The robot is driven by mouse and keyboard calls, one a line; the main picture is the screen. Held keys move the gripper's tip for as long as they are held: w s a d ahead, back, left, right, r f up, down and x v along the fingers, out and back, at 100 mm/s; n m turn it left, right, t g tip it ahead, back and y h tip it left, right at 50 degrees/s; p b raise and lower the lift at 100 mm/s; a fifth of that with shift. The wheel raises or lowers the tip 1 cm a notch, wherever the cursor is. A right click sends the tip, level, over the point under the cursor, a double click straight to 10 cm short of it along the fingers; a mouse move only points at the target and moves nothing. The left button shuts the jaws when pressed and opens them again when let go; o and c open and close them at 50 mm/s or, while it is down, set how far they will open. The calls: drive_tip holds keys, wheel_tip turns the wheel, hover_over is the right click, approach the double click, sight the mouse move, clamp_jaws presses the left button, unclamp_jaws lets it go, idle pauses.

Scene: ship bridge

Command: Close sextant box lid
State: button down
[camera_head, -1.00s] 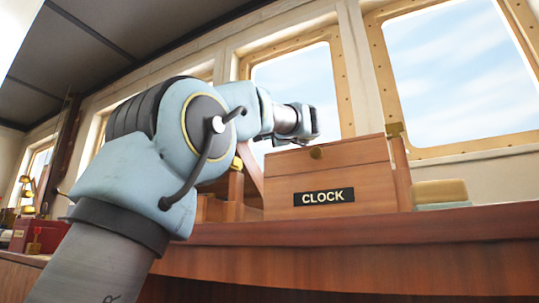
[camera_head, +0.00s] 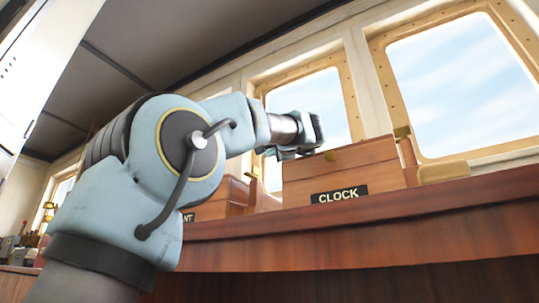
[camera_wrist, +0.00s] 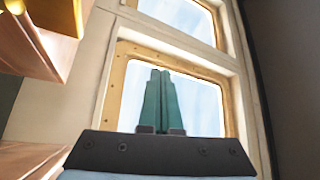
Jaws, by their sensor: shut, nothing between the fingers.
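A wooden box (camera_head: 216,206) stands on the shelf left of the clock box, partly behind my arm. Only the end of its label, "NT", shows; it may be the sextant box. Its upper part (camera_head: 236,188) looks lowered onto the body, but whether the lid is fully closed I cannot tell. My gripper (camera_head: 298,153) is up and to the right of this box, in front of the window and beside the top of the clock box. In the wrist view its green fingers (camera_wrist: 158,103) are together and empty, pointing toward the window.
The wooden box labelled CLOCK (camera_head: 340,172) stands right of the gripper, close to it in the picture. A brass-framed window (camera_wrist: 210,105) lies beyond the fingers. Wooden parts (camera_wrist: 22,45) fill the wrist view's left edge. The wooden counter edge (camera_head: 380,230) runs below.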

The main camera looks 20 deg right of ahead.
drive_tip(key=v, duration=1)
drive_tip(key=shift+s, duration=0.4)
